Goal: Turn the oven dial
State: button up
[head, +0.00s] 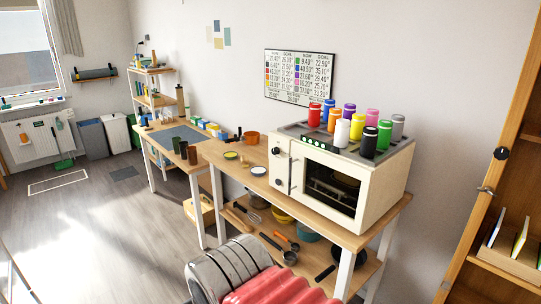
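The cream oven (378,200) stands on a wooden table at the centre right in the head view. Its dark glass door (332,186) is shut. A vertical handle (291,173) stands between the panel and the door. The dials are too small to read their setting. My gripper is not in view, and nothing touches the dials.
Several coloured bottles (342,132) stand on top of the oven. The wooden table (234,170) has small dishes and an orange pot (251,137) left of the oven. A wooden wardrobe (500,180) stands at the right. The floor (90,235) is open at the left.

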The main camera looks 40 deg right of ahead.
aim_at(275, 151)
jog(key=u, duration=0.35)
jog(key=i, duration=1)
jog(key=z, duration=0.05)
